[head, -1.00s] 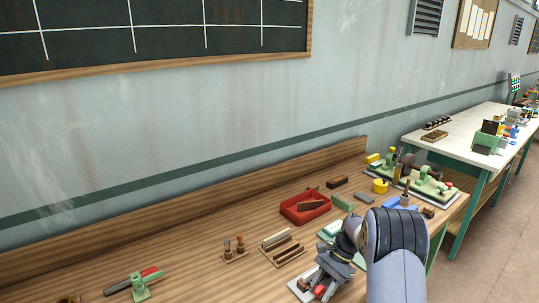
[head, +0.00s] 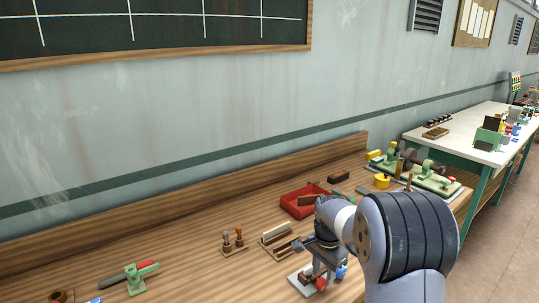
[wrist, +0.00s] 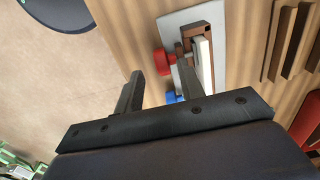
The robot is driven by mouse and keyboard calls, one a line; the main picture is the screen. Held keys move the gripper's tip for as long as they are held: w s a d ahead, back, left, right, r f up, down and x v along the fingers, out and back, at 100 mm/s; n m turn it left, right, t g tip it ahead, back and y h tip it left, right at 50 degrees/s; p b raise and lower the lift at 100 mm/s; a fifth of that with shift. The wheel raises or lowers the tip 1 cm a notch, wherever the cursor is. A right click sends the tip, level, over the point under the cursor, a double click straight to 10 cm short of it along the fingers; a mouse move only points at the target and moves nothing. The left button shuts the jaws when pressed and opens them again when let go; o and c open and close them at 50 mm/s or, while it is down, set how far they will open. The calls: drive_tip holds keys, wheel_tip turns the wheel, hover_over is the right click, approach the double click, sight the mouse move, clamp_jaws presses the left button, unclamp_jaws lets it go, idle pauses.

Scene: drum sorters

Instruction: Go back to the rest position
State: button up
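My gripper (head: 322,250) is above the wooden bench (head: 190,265) in the head view, over a small grey-based fixture (head: 299,286) with a red knob (head: 321,284) and a blue part (head: 341,271). In the wrist view my gripper (wrist: 160,70) has its two fingers apart with nothing held between them. The fixture's grey plate (wrist: 175,25), brown block and white strip show beyond the fingers there. My arm hides part of the bench's right side in the head view.
A red tray (head: 300,211), a slotted wooden block (head: 280,249) and a small peg stand (head: 233,248) are left of my arm. A green clamp (head: 136,280) is farther left. Green machines (head: 432,180) and a yellow ring (head: 382,181) stand behind. A white-topped table (head: 455,145) is at right.

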wheel_tip(320, 180, up, 6)
drive_tip(key=shift+f, duration=0.15)
idle(0.4)
